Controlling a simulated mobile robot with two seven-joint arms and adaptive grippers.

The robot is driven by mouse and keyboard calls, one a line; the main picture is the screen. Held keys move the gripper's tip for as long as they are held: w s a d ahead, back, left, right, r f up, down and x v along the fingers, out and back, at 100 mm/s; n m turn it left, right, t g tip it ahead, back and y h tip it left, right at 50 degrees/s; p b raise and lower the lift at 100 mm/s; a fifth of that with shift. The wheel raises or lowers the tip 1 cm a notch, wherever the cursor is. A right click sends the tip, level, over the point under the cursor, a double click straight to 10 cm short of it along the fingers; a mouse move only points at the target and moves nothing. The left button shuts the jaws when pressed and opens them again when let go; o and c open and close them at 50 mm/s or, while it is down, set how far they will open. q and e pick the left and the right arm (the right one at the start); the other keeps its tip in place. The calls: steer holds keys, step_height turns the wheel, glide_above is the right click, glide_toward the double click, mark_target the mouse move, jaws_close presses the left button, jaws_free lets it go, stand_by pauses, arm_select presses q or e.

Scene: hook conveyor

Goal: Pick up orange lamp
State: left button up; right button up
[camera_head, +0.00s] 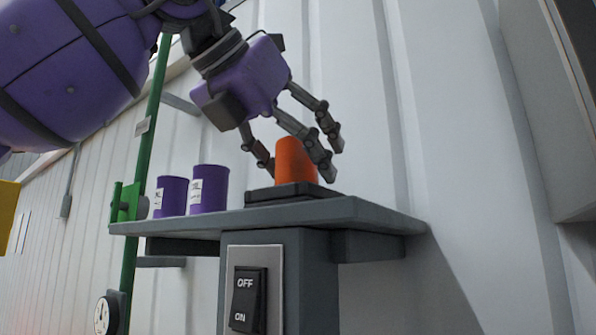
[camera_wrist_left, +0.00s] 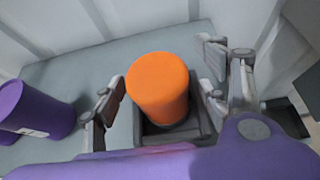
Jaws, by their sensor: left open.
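The orange lamp (camera_head: 293,161) is a plain orange cylinder standing upright on a dark base plate (camera_head: 285,195) on the grey shelf. It also shows in the left wrist view (camera_wrist_left: 158,88), between the fingers. My left gripper (camera_head: 296,158) is open above and around the lamp, with fingers on both sides of it. In the left wrist view, gaps show between the fingers and the lamp. My right gripper is not in view.
Two purple cylinders with white labels, one (camera_head: 209,189) and another (camera_head: 171,196), stand left of the lamp on the grey shelf (camera_head: 385,214). An OFF/ON switch (camera_head: 249,299) is below. A green pole (camera_head: 150,150) and gauge (camera_head: 106,314) are at left.

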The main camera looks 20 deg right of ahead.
arm_select(q)
steer(key=c, duration=1.3)
steer(key=shift+c, duration=0.2)
